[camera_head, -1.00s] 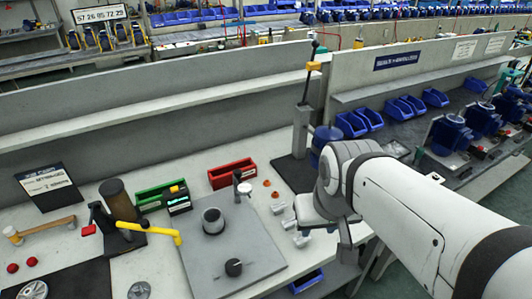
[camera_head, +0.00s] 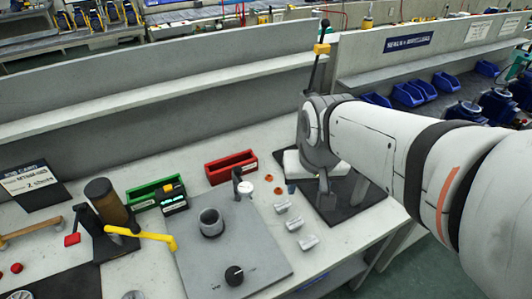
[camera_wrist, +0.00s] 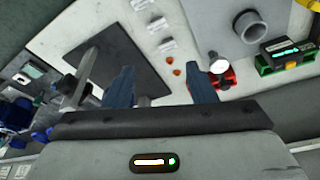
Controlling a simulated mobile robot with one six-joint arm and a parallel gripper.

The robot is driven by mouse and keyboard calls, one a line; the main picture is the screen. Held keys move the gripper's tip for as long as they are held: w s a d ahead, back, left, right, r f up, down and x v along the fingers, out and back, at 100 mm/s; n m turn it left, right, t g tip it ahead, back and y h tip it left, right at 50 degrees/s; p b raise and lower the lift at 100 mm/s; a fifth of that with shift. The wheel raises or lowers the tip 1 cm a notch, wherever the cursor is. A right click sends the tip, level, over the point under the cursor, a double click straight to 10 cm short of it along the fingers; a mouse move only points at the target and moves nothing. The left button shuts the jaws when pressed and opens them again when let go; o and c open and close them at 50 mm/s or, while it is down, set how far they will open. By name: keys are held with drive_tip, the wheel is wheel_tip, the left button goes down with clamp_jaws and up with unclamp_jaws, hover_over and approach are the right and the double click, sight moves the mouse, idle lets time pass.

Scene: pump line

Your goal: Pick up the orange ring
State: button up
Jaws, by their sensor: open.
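Two small orange pieces lie on the pale bench top to the left of my gripper (camera_head: 302,180): a farther orange ring (camera_head: 268,178) and a nearer orange piece (camera_head: 277,190). They are too small to tell clearly apart in shape. In the wrist view, two orange pieces (camera_wrist: 177,71) (camera_wrist: 169,60) show between and beyond the two dark blue fingers of my gripper (camera_wrist: 160,78). My gripper is open, with nothing between its fingers, and apart from both pieces. In the head view the arm hides part of it.
Several grey blocks (camera_head: 282,206) lie close in front of the orange pieces. A white-topped post (camera_head: 244,187) and a red bin (camera_head: 231,167) stand to their left. A grey plate (camera_head: 262,262) carries a cylinder.

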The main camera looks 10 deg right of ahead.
drive_tip(key=w+f+m+b, duration=0.2)
drive_tip(key=w+f+b, duration=0.2)
drive_tip(key=w+f, duration=0.6)
drive_tip(key=m+h+b, duration=0.1)
drive_tip(key=m+b, duration=0.1)
drive_tip(key=b, duration=0.3)
approach(278, 191)
drive_tip(key=w, duration=0.1)
drive_tip(key=shift+m, duration=0.3)
drive_tip(key=p+x, duration=0.1)
drive_tip(key=x, duration=0.7)
drive_tip(key=shift+s+d, duration=0.1)
drive_tip(key=shift+d, duration=0.05)
drive_tip(key=c, duration=0.8)
